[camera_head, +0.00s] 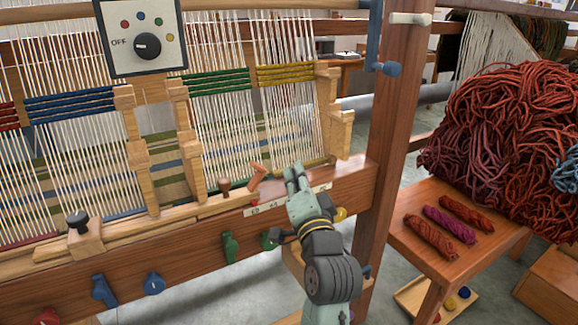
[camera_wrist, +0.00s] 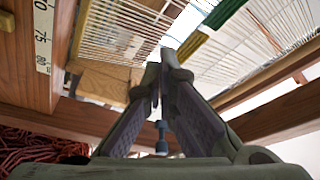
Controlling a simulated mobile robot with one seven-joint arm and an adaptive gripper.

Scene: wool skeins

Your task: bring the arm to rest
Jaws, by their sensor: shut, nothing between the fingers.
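My gripper (camera_head: 296,177) is in front of the loom's lower front beam (camera_head: 350,187), near its right end, with the fingers pointing up and toward the loom. The fingers are together and hold nothing. In the wrist view the fingertips of my gripper (camera_wrist: 164,62) meet against the loom's strings, seen from below. I cannot tell whether the fingers touch the loom or only overlap it in the picture.
A thick wooden post (camera_head: 385,130) stands just right of my gripper. A stool (camera_head: 430,268) with several small skeins (camera_head: 450,224) and a big heap of red wool (camera_head: 510,130) are further right. Coloured pegs (camera_head: 230,247) stick out of the beam. A dial panel (camera_head: 145,45) hangs upper left.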

